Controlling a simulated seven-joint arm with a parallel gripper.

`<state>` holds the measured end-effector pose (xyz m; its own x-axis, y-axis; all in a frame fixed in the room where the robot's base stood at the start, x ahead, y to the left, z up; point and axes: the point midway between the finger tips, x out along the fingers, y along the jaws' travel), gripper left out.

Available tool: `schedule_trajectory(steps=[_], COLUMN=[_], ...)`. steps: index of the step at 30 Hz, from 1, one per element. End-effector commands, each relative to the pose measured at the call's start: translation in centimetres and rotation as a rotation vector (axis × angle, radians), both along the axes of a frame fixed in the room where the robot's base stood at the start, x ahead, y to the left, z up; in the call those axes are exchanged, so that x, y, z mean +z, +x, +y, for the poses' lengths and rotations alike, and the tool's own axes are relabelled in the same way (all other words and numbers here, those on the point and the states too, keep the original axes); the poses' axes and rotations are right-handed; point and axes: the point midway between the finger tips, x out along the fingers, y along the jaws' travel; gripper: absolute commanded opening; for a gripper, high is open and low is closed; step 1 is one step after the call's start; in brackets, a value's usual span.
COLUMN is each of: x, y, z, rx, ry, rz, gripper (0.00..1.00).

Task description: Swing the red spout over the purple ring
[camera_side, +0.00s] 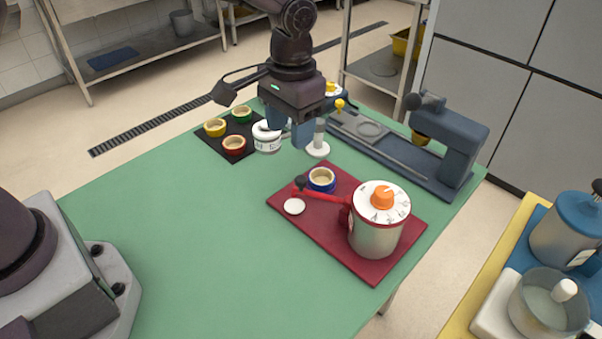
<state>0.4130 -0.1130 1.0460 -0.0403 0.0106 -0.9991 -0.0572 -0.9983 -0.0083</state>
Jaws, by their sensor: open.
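The red spout (327,197) reaches left from a metal pot (375,237) with a white marked top and an orange knob (382,197). A dark ball is at its outer end. A small round bowl with a dark blue to purple ring (321,184) stands just behind the spout; I cannot tell whether the spout overlaps it from above. A white disc (294,206) lies in front of the spout's outer end. My gripper (290,133) is open, behind and left of the spout, apart from it. Its fingers are beside a white jar (266,141).
Pot, disc and bowl are on a red board (372,275). A black mat (236,154) holds yellow, green and red ringed bowls. A white-based post (318,149) stands right of my gripper. A blue-grey machine (455,150) stands at the right. The green table (215,235) is clear in front.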

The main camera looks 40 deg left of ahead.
Motion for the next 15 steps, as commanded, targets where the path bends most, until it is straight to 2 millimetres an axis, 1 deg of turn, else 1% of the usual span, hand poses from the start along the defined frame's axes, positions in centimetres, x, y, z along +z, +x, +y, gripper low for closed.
schedule_trajectory(steps=[1, 3, 4, 7, 11, 15], x=[-0.1, 1.0, 1.1, 0.4, -1.4, -4.4], y=[1.1, 2.0, 2.2, 2.0, 1.9, 1.9], z=[-0.3, -0.5, -0.6, -0.5, -0.5, -0.4], rx=[0.018, 0.043, 0.055, 0.076, 0.076, 0.075], ry=[-0.002, -0.011, -0.012, -0.008, -0.007, -0.007], rz=[-0.012, -0.043, -0.048, -0.039, -0.036, -0.034], gripper=[0.50, 0.50, 0.50, 0.50, 0.50, 0.50])
